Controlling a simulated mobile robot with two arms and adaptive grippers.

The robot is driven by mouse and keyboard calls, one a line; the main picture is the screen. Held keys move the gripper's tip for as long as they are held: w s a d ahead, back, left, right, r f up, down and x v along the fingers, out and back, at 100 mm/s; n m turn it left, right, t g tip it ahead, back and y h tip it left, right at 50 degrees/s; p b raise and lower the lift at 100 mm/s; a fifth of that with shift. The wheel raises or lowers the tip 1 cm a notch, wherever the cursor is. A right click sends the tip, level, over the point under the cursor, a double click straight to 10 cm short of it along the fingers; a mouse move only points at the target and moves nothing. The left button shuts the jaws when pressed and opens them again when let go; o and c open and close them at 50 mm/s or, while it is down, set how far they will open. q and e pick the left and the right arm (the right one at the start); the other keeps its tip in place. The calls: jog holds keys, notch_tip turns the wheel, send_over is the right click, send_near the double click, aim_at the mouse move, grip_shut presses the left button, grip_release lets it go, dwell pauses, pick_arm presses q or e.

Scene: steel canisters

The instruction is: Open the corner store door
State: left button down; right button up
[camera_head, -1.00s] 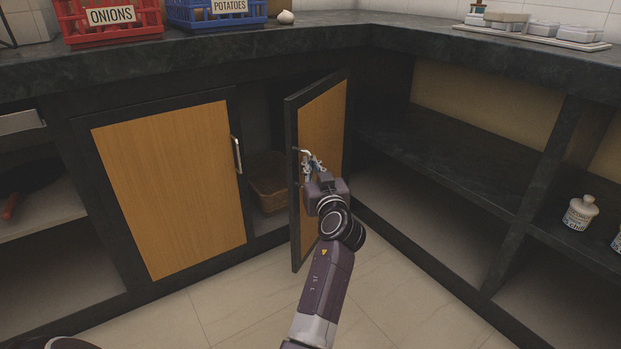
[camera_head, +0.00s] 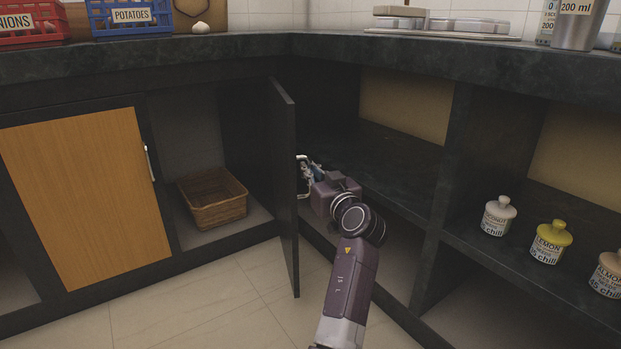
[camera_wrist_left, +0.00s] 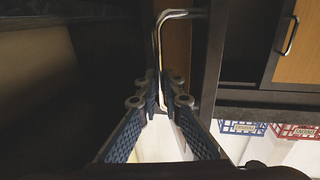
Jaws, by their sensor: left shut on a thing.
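The corner store door (camera_head: 283,190) stands wide open, swung out from the cupboard and seen nearly edge-on in the head view. Its metal handle (camera_head: 301,176) is on the side facing right. My left gripper (camera_head: 307,171) is at that handle, shut on it. In the left wrist view the handle (camera_wrist_left: 160,40) runs between the two fingers (camera_wrist_left: 160,90). Behind the door's left side, the cupboard interior shows a wicker basket (camera_head: 213,198) on its floor. My right gripper is not in view.
A closed wooden door (camera_head: 88,195) is to the left. Open shelves (camera_head: 400,170) lie to the right, with lidded jars (camera_head: 551,243). The worktop (camera_head: 250,45) runs above, with crates (camera_head: 130,18) at left. The tiled floor (camera_head: 200,310) in front is clear.

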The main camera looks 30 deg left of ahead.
pick_arm(q)
jog(key=shift+w+d, duration=0.15)
jog(key=shift+w, duration=0.15)
jog(key=c, duration=2.4)
grip_release()
